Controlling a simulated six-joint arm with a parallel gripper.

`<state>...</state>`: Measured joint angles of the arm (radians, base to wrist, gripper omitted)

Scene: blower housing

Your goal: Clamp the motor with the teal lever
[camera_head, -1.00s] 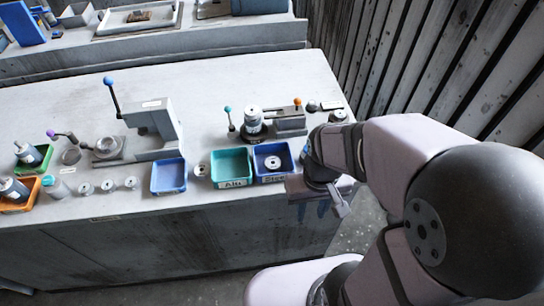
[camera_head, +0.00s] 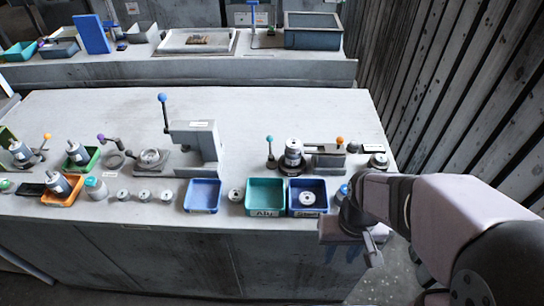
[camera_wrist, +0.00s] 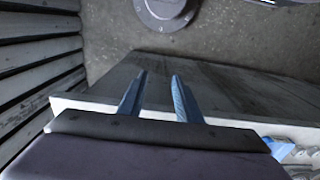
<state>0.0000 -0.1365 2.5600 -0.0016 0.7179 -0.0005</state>
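The teal lever (camera_head: 270,143) stands upright, its teal ball on a short dark rod, at the left of a clamping fixture on the right half of the bench. A silver cylindrical motor (camera_head: 293,150) stands upright on the fixture's dark round base, just right of the lever. Whether the lever touches the motor is too small to tell. My gripper (camera_head: 343,254) hangs at the bench's front edge, right of and nearer than the fixture. In the wrist view my gripper (camera_wrist: 158,98) has its two blue fingers apart with nothing between them.
A grey block with an orange-knobbed lever (camera_head: 340,141) adjoins the fixture. A teal bin (camera_head: 265,190) and a blue bin (camera_head: 322,189) stand in front. A press with a tall blue-balled lever (camera_head: 162,98) stands left. More motors sit at far left. The bench behind the fixture is clear.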

